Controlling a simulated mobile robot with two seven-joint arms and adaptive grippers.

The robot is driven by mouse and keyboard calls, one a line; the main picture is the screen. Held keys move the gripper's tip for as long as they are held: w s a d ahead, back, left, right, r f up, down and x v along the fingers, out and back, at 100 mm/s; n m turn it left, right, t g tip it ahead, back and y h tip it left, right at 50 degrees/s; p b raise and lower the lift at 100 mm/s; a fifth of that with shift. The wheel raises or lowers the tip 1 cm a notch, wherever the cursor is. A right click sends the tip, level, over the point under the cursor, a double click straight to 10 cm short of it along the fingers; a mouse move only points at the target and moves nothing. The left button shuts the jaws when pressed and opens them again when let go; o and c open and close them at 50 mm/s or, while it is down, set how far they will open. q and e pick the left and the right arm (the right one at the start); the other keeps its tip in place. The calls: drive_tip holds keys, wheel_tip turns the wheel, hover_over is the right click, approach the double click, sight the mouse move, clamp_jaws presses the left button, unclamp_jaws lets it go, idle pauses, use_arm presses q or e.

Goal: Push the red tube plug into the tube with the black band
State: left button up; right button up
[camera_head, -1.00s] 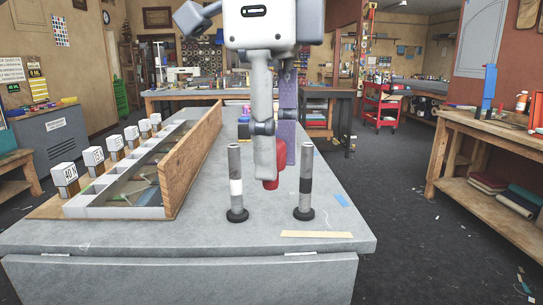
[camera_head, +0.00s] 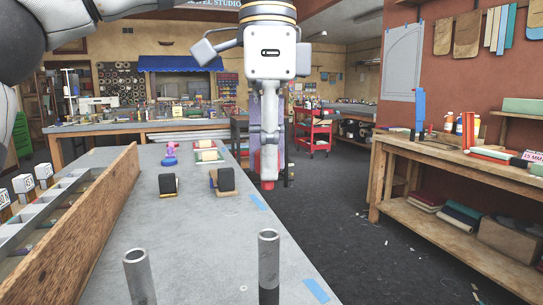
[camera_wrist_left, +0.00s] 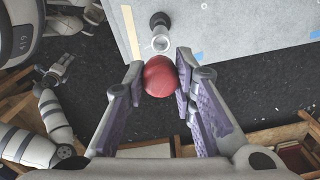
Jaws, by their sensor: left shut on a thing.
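The red tube plug (camera_wrist_left: 160,80) is held between the fingertips of my left gripper (camera_wrist_left: 160,70) in the left wrist view. In the head view the left gripper (camera_head: 268,172) hangs beyond the tubes, with the red plug (camera_head: 268,185) at its lower end. The tube with the black band (camera_head: 268,285) stands upright at the near table edge, open at the top; its base is cut off. A grey tube (camera_wrist_left: 160,42) on a dark base shows just beyond the plug in the wrist view; its band cannot be made out. A grey hand (camera_wrist_left: 55,70), apparently my right gripper, shows at left.
A second tube (camera_head: 140,275) stands left of the black-banded one. A wooden-sided divided tray (camera_head: 110,215) lies along the table's left. Dark blocks (camera_head: 168,185) and a pink-and-blue item (camera_head: 170,154) stand farther back. The table (camera_head: 205,245) is clear between.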

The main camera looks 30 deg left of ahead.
sight(269, 188)
use_arm(q)
drive_tip(key=shift+w+a+r, duration=0.1)
drive_tip(key=shift+w, duration=0.15)
drive_tip(key=shift+s, duration=0.1)
drive_tip(key=shift+s, duration=0.1)
drive_tip(key=shift+f, duration=2.9)
drive_tip(key=shift+f, duration=1.7)
drive_tip(key=o, duration=0.9)
drive_tip(key=shift+r, duration=0.1)
